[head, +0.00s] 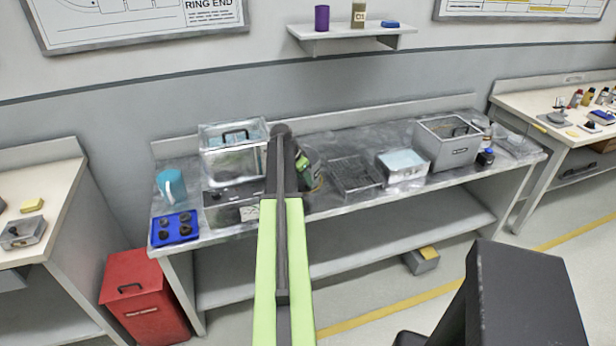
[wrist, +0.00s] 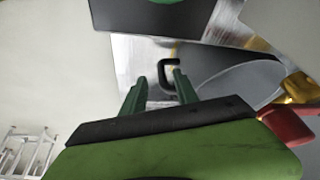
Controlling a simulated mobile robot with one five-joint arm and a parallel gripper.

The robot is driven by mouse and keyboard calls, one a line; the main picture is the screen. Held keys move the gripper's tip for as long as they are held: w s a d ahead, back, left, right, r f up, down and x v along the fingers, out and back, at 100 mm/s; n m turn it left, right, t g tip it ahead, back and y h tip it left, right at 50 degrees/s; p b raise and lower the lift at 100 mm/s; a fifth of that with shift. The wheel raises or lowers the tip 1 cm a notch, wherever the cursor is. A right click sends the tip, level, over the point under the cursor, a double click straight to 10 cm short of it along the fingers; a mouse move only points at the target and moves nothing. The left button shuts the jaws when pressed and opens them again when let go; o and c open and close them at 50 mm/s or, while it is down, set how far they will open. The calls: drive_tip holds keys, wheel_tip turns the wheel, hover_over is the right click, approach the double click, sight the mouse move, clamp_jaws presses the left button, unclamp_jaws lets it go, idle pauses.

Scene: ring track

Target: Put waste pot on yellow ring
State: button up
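My gripper (wrist: 159,80) shows in the wrist view with its two green fingers apart and nothing visibly held. A black handle (wrist: 175,67) on a grey metal surface shows beyond and between the fingertips; I cannot tell whether they touch it. In the head view my green wrist (head: 308,168) is over the middle of the grey bench, and the fingers are hidden. I cannot identify the waste pot for certain. No clear yellow ring shows; a yellow piece (wrist: 302,88) lies at the right of the wrist view, its full shape cut off.
The bench (head: 330,125) holds a teal jug (head: 171,185), a blue tray (head: 174,229), a lidded metal box (head: 234,162), a wire rack (head: 355,174), a white-topped box (head: 402,165) and a large grey box (head: 447,145). A red bin (head: 143,297) stands at left.

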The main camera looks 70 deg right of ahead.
drive_tip(key=p+v, duration=0.4)
drive_tip(key=v, duration=0.2)
drive_tip(key=shift+a+r, duration=0.2)
drive_tip(key=shift+r, duration=0.15)
